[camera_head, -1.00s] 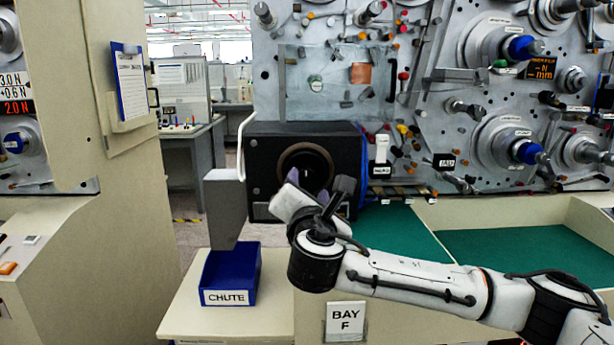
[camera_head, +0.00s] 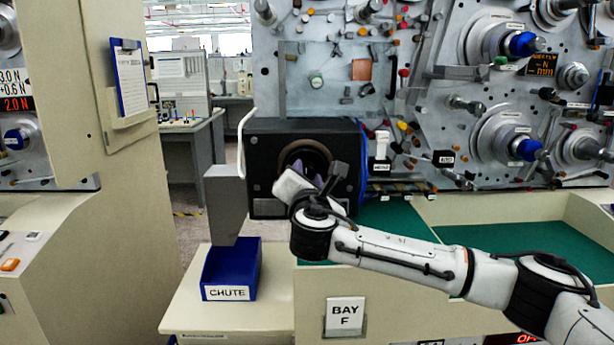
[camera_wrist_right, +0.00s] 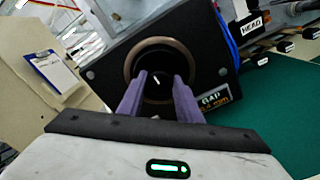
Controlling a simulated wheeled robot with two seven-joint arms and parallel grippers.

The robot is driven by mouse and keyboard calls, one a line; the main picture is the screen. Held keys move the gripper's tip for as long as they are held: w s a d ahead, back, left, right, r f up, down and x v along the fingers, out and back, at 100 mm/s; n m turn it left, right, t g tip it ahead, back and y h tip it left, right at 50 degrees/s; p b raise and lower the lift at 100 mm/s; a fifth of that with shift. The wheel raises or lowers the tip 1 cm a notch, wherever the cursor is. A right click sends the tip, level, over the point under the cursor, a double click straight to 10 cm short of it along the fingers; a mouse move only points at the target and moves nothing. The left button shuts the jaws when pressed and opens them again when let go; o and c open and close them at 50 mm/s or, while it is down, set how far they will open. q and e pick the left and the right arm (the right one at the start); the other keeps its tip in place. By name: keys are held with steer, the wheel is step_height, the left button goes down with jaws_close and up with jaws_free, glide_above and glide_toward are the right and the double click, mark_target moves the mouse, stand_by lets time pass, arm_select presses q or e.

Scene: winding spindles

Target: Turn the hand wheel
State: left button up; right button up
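A black box (camera_head: 265,150) with a round, copper-rimmed opening (camera_head: 305,146) stands below the spindle panel. In the right wrist view the copper ring (camera_wrist_right: 192,49) surrounds a dark recess, with a small white mark on a dark round part (camera_wrist_right: 157,82) inside. I cannot tell for sure whether this part is the hand wheel. My right gripper (camera_head: 318,180) is in front of the opening. In its wrist view the two purple fingers (camera_wrist_right: 160,80) are apart and point into the recess, one on each side of the mark. Contact is not clear. My left gripper is not in view.
A grey chute (camera_head: 226,200) hangs left of the box, above a blue CHUTE bin (camera_head: 231,272). Knobs and spools crowd the metal panel (camera_head: 440,130). A green-topped surface (camera_head: 525,241) lies clear at the right.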

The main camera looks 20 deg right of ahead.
steer(key=shift+f+m, duration=0.1)
steer(key=shift+m, duration=0.2)
steer(key=shift+f+b, duration=0.1)
steer(key=shift+b, duration=0.25)
steer(key=shift+f+m+b, duration=0.1)
steer(key=shift+m+b, duration=2.95)
steer(key=shift+m, duration=6.95)
steer(key=o, duration=1.1)
steer(key=shift+c, duration=0.2)
